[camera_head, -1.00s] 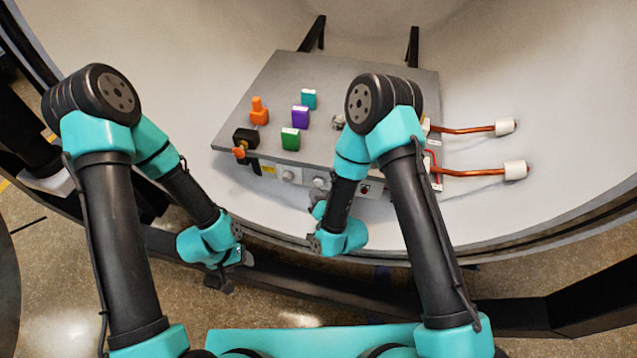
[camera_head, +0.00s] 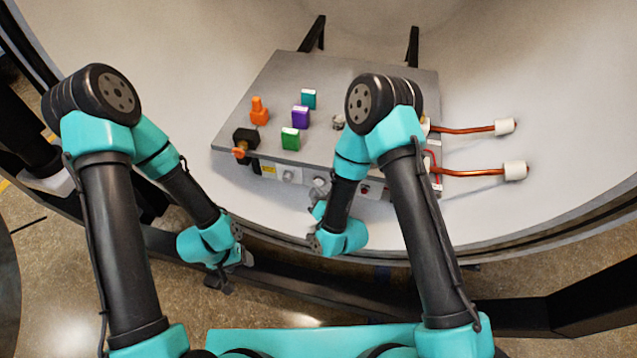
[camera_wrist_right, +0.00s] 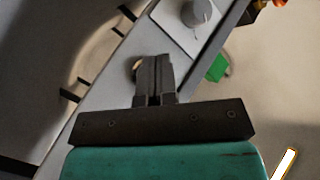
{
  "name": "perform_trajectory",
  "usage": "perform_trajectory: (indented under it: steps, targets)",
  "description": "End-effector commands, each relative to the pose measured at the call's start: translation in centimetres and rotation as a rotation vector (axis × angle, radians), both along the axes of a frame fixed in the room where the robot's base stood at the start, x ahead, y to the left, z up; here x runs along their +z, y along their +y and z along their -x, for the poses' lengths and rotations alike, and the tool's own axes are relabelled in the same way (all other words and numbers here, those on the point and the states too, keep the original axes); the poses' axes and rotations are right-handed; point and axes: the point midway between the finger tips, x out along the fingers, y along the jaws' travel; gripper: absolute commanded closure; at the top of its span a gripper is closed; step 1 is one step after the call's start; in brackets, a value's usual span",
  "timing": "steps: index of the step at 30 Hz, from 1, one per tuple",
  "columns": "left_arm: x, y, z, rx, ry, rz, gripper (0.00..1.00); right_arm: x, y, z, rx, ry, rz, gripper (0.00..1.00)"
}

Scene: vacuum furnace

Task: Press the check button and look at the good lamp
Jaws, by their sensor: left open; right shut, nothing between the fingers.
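A grey box (camera_head: 345,82) with knobs and small fittings on its front panel lies in the pale chamber. I cannot single out the check button or the good lamp; labels are too small to read. My right gripper (camera_wrist_right: 154,58) is shut and empty, its fingertips in front of the panel. A small round fitting (camera_wrist_right: 137,63) shows partly behind the fingertips in the right wrist view. A grey knob (camera_wrist_right: 200,14) on a white plate is beyond them. A dark red fitting (camera_head: 365,188) sits on the panel. My left gripper (camera_head: 222,281) is open and empty, low, apart from the box.
Green (camera_head: 291,139), purple (camera_head: 300,117) and teal (camera_head: 309,99) blocks stand on the box, with an orange piece (camera_head: 259,112) and a black one (camera_head: 245,140) at left. Two copper rods with white ends (camera_head: 515,171) stick out right. The chamber rim curves below.

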Motion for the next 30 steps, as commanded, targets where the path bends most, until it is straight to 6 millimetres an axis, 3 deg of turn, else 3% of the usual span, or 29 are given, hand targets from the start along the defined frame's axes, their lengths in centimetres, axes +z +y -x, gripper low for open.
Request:
perform_trajectory:
  steps: [30]
  targets:
    - [0.0, 0.0, 0.0, 0.0, 0.0, 0.0, 0.4, 0.0, -0.26, -0.88, 0.0, 0.0, 0.0, 1.0]
